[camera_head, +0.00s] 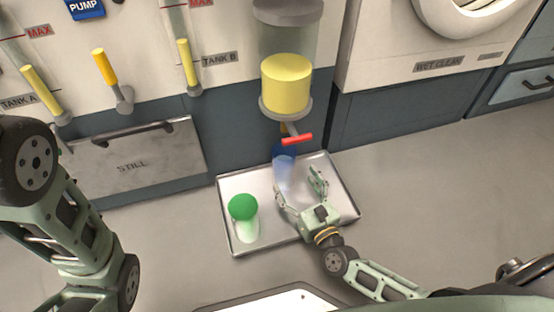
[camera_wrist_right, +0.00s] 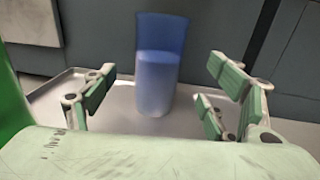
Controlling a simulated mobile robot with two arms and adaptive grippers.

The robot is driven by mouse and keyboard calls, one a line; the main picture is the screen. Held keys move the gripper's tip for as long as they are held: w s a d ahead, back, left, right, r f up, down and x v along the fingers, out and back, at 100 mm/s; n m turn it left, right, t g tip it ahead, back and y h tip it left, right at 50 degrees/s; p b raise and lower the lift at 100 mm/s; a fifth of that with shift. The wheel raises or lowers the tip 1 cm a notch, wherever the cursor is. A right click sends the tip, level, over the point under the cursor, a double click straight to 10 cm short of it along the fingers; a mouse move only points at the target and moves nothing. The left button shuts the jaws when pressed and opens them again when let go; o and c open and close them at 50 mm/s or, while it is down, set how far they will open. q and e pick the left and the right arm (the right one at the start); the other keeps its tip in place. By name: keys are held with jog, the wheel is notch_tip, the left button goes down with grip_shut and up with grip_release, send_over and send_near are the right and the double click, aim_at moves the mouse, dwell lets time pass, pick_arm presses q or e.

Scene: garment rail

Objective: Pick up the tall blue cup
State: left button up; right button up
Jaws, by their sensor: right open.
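The tall blue cup (camera_head: 284,168) stands upright at the back of a metal tray, under the spout of a tank of yellow liquid. In the right wrist view the blue cup (camera_wrist_right: 158,65) looks translucent, darker blue at the top, and stands between the fingers and beyond them. My right gripper (camera_head: 299,185) is open and empty over the tray, just in front of the cup; its open fingers (camera_wrist_right: 165,95) show at both sides of the wrist view. My left arm is at the left, but its gripper is out of frame.
A green cup (camera_head: 243,208) stands at the tray's left; the tray (camera_head: 292,241) has a low raised rim. A red valve handle (camera_head: 297,139) hangs under the yellow tank (camera_head: 287,84), close above the blue cup. Cabinet fronts (camera_head: 240,148) stand behind. The floor at right is clear.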

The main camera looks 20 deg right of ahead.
aim_at(279, 156)
jog(key=w+b, duration=0.1)
jog(key=w, duration=0.1)
jog(key=w+a+b, duration=0.1)
jog(key=w, duration=0.1)
jog(key=w+b, duration=0.1)
jog(key=w, duration=0.2)
jog(key=shift+a+f, duration=0.15)
jog(key=shift+w+a, duration=0.1)
jog(key=shift+w, duration=0.35)
jog(key=c, duration=1.5)
jog(key=shift+r, duration=0.2)
jog(key=shift+c, duration=1.3)
